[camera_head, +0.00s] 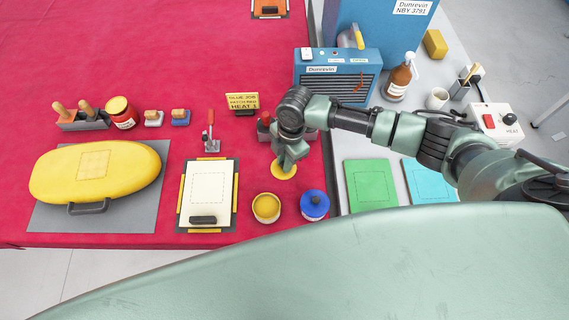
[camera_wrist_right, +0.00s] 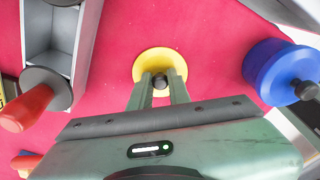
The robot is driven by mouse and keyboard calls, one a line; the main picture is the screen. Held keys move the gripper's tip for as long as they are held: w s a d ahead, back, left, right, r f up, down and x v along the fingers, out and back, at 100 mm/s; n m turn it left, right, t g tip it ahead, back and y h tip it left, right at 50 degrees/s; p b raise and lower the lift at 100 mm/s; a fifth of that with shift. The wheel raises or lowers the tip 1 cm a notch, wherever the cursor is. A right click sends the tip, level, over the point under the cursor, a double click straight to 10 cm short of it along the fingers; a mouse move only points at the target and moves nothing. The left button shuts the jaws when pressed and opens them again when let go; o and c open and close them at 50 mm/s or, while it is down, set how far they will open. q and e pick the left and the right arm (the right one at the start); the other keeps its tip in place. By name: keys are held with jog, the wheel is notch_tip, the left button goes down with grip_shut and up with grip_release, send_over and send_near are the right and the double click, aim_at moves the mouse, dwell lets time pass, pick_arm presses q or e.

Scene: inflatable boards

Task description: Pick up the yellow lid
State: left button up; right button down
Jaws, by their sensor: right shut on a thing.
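The yellow lid (camera_head: 284,174) is a small round disc with a dark knob, on or just above the red cloth behind the yellow pot (camera_head: 266,208). In the right wrist view the lid (camera_wrist_right: 160,58) lies straight ahead of my fingers. My right gripper (camera_head: 285,161) points down over the lid. In the wrist view its two fingers (camera_wrist_right: 160,86) are closed around the dark knob. I cannot tell whether the lid touches the cloth. The yellow pot stands without a lid. My left gripper is not in view.
A blue lidded pot (camera_head: 314,206) stands right of the yellow pot. A grey tray (camera_wrist_right: 57,30) with red-handled tools is close to my right gripper. A clamped white sheet (camera_head: 208,190) and a yellow inflatable board (camera_head: 95,170) lie left.

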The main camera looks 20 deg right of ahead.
jog(key=shift+s+d+f, duration=0.1)
jog(key=shift+s+f, duration=0.15)
jog(key=shift+f, duration=0.05)
